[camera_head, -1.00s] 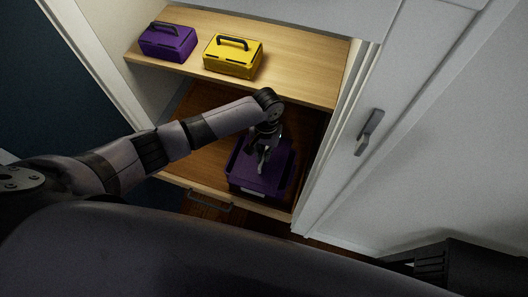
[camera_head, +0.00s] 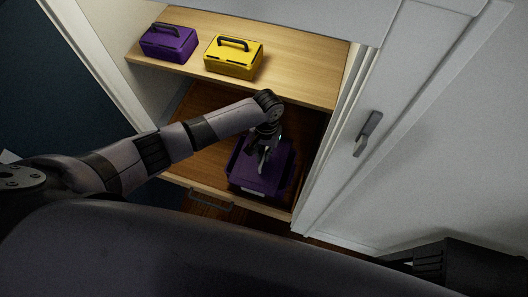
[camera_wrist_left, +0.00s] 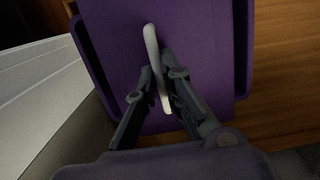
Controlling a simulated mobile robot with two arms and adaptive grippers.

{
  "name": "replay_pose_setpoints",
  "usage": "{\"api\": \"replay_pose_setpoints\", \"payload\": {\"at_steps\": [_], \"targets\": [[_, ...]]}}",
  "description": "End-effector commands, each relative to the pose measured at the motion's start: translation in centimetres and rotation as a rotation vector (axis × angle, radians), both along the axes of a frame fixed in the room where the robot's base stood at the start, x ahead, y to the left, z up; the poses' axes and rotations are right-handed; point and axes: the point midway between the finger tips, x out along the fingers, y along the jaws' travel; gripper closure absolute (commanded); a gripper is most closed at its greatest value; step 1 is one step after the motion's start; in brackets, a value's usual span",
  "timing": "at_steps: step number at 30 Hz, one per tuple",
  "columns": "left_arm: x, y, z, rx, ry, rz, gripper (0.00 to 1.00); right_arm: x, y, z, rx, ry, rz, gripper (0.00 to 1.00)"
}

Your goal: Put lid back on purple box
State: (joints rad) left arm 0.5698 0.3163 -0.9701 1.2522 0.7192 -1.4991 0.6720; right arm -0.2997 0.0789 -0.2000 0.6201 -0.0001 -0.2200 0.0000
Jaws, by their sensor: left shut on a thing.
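A purple lid (camera_head: 272,182) with a thin pale handle lies over the purple box (camera_head: 247,190) in the lower wooden drawer. My left gripper (camera_head: 264,158) reaches down from above and is shut on the lid's handle. The left wrist view shows the pale handle (camera_wrist_left: 151,50) between the two fingertips (camera_wrist_left: 157,88), with the purple lid (camera_wrist_left: 195,35) beneath. The lid covers the box's inside. I cannot tell whether the lid touches the rim all round. My right gripper does not show.
A purple case (camera_head: 168,43) and a yellow case (camera_head: 233,57) stand on the wooden shelf (camera_head: 300,72) above. The drawer (camera_head: 208,160) has bare floor left of the box. A white cabinet door (camera_head: 410,90) with a grey handle (camera_head: 369,133) stands close at right.

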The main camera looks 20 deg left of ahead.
Motion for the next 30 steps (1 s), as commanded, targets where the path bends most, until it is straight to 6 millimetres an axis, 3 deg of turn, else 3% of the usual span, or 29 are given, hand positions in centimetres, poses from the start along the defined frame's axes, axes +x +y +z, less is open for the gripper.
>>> {"api": "replay_pose_setpoints", "payload": {"at_steps": [14, 15, 25, 30], "targets": [[-0.01, -0.02, -0.02, 0.000, 0.000, -0.001, 1.00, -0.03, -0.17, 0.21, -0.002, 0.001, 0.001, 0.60], [-0.01, -0.02, -0.02, 0.000, 0.000, -0.001, 0.91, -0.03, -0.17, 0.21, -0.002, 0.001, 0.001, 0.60], [0.00, -0.01, -0.01, 0.000, 0.000, 0.000, 0.69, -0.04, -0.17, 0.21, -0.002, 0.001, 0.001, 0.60], [-0.01, 0.00, -0.02, 0.000, 0.000, 0.000, 0.69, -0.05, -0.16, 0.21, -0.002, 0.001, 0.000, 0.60]]}}
